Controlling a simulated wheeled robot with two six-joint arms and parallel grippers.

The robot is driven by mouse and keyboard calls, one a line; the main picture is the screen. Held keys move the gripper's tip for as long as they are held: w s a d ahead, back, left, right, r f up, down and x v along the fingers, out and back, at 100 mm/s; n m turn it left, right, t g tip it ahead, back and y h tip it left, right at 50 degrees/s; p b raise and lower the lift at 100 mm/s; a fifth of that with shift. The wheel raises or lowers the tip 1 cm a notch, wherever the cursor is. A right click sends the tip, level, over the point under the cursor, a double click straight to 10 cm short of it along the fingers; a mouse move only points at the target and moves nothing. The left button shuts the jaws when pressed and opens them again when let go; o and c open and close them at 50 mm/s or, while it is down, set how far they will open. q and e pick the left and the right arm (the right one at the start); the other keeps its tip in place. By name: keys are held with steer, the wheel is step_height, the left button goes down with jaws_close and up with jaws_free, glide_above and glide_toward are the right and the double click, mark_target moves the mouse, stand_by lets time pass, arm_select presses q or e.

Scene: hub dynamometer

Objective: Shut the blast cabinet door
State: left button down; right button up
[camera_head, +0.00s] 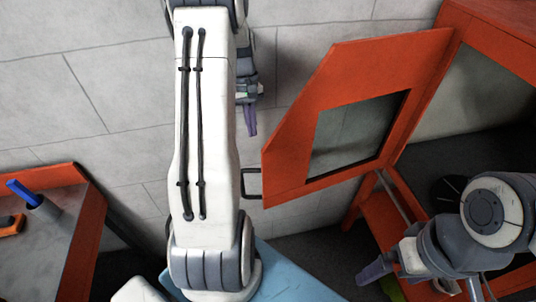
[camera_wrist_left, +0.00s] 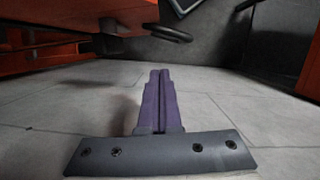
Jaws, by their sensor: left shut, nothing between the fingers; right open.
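The blast cabinet door (camera_head: 285,150) is an orange panel with a dark-framed window, standing open in the head view and joined to the cabinet (camera_head: 487,22) on its right. Its black handle (camera_head: 250,184) is on the free left edge, partly beside my left arm. My left gripper (camera_head: 250,122) is shut and empty, left of the door's free edge and above the handle, apart from both in the picture. Its closed purple fingers show in the left wrist view (camera_wrist_left: 159,100). My right gripper (camera_head: 378,270) is open at lower right, in front of the cabinet; its fingers are only partly visible.
A light-blue surface (camera_head: 285,275) lies below my left arm. A pale block wall (camera_head: 120,95) stands behind. The cabinet's dark interior shows at right.

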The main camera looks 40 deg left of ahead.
arm_select(q)
steer(key=s+d+f+p, duration=0.1)
steer(key=d+f, duration=0.1)
steer(key=f, duration=0.1)
steer(key=s+d+f+p, duration=0.1)
steer(key=f+p, duration=0.1)
steer(key=f, duration=0.1)
steer(key=s+d+f+p, duration=0.1)
steer(key=d+f, duration=0.1)
steer(key=f, duration=0.1)
steer(key=shift+d+f, duration=0.15)
steer(key=shift+d, duration=0.15)
